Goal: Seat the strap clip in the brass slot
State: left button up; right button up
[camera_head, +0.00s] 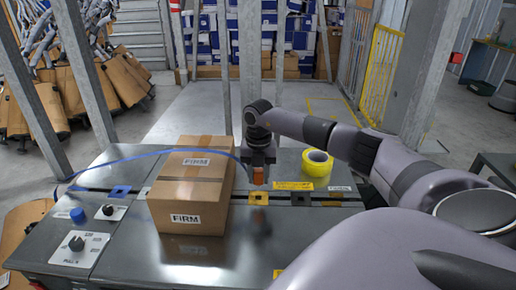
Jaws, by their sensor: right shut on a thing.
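My right gripper (259,163) points down and is shut on a small orange strap clip (259,176). A blue strap (130,157) runs from the left side of the bench, over the cardboard box, towards the clip. The brass slot (258,198) is a yellow plate in the bench's cross rail, to the right of the box. The clip is held above the brass slot, with a small apparent gap between them. The slot's opening is too small to make out clearly. My left gripper is not in view.
The cardboard box (190,190) marked FIRM stands on the metal bench (290,240), close left of the gripper. A yellow tape roll (317,163) lies to the right. A blue slot plate (120,191) and control knobs (76,244) are on the left.

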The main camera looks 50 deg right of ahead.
aim_at(258, 186)
jog(key=shift+f+b, duration=0.55)
jog(key=shift+f, duration=0.5)
notch_tip(258, 186, down, 2)
jog(key=shift+f+b, duration=0.1)
jog(key=shift+b, duration=0.5)
jog(key=shift+f, duration=0.3)
jog(key=shift+p, duration=0.6)
dwell(0.7)
jog(key=shift+f+b, duration=0.3)
jog(key=shift+f, duration=0.1)
dwell(0.4)
